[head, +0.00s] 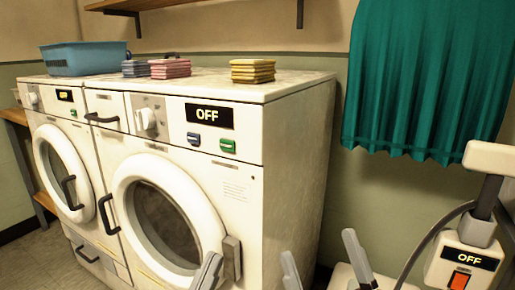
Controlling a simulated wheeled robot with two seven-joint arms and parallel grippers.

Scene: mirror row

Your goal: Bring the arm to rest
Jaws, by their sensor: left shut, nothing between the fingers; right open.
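My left gripper (210,264) shows at the bottom edge, in front of the lower right part of the nearer washing machine (290,170). Its grey fingertips are together and empty. It overlaps the area beside the grey door latch (232,258); I cannot tell whether they touch. My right gripper (319,244) is at the bottom centre-right, with its two grey fingers spread apart and nothing between them. Most of both arms is out of view. The nearer machine's round door (122,205) looks closed, and its display (209,116) reads OFF.
On top are a blue basket (85,59) and folded grey, pink and yellow cloths (253,72). A teal curtain (425,80) hangs at right above a white OFF box (460,265) with a red switch and cable.

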